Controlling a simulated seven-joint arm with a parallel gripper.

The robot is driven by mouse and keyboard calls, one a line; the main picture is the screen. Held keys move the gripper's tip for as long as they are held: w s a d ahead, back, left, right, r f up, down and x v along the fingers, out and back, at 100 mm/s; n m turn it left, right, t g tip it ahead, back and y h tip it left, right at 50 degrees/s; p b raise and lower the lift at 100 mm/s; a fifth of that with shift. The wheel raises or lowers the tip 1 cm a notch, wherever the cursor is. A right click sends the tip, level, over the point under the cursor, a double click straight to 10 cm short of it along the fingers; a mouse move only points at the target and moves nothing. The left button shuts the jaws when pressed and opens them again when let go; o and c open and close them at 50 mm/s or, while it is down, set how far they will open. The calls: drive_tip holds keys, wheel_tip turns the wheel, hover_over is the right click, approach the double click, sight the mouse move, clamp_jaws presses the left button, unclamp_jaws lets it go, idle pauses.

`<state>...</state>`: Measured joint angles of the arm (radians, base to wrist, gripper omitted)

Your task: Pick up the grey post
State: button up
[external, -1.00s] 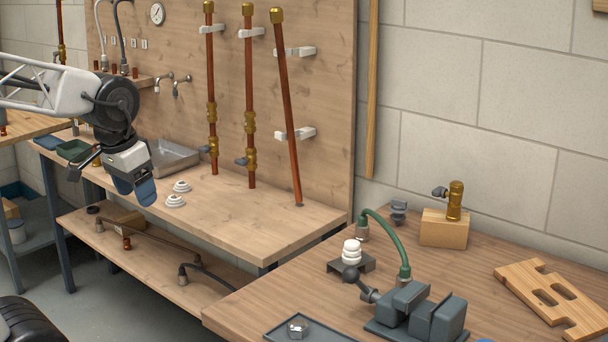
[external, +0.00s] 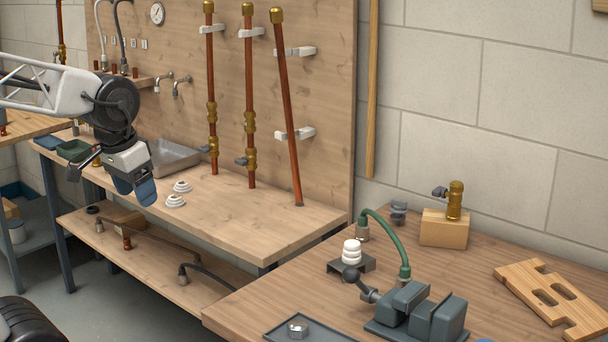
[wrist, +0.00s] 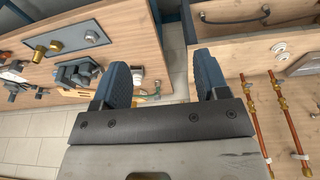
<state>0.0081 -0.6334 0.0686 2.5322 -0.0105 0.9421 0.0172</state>
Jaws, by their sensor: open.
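My gripper (external: 136,192) hangs over the left part of the wooden back bench in the external view, with blue fingers pointing down. In the wrist view its two fingers (wrist: 161,65) are apart with nothing between them. I cannot pick out a grey post with certainty. A dark grey block (external: 364,265) with a stack of white rings (external: 351,251) on top stands on the front bench, far from my gripper; any post inside the rings is hidden. A small grey fitting (external: 398,212) stands behind it.
A grey vise (external: 420,315) with a lever, a green hose (external: 386,225) and a grey tray (external: 330,331) holding a hex nut are on the front bench. White flanges (external: 176,200) lie near my gripper. Copper pipes (external: 249,90) stand along the panel.

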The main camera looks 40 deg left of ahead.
drive_tip(key=shift+o, duration=0.8)
drive_tip(key=w+d+r+m, duration=0.1)
drive_tip(key=w+d+m, duration=0.15)
drive_tip(key=w, duration=0.95)
drive_tip(key=w+d+r+m+g, duration=0.1)
drive_tip(key=w+m, duration=0.2)
drive_tip(key=w, duration=0.9)
drive_tip(key=w+d+r+m, duration=0.2)
drive_tip(key=w+m, duration=0.1)
drive_tip(key=w, duration=0.8)
drive_tip(key=w+d+f+m, duration=0.2)
drive_tip(key=w+f, duration=0.4)
drive_tip(key=w, duration=0.4)
drive_tip(key=w+d+f+m+g, duration=0.1)
drive_tip(key=w+d+f+m, duration=0.2)
drive_tip(key=w+f, duration=0.4)
drive_tip(key=w+d+f+m, duration=0.2)
drive_tip(key=w+d+f, duration=0.2)
drive_tip(key=w, duration=1)
drive_tip(key=shift+w+f+m+g, duration=0.15)
drive_tip(key=shift+f, duration=0.55)
drive_tip(key=shift+w+f+m+g, duration=0.1)
drive_tip(key=shift+w+f+g, duration=0.05)
drive_tip(key=shift+f, duration=0.55)
drive_tip(key=shift+w+d+f, duration=0.1)
drive_tip(key=shift+w+f, duration=0.1)
drive_tip(key=shift+f, duration=0.05)
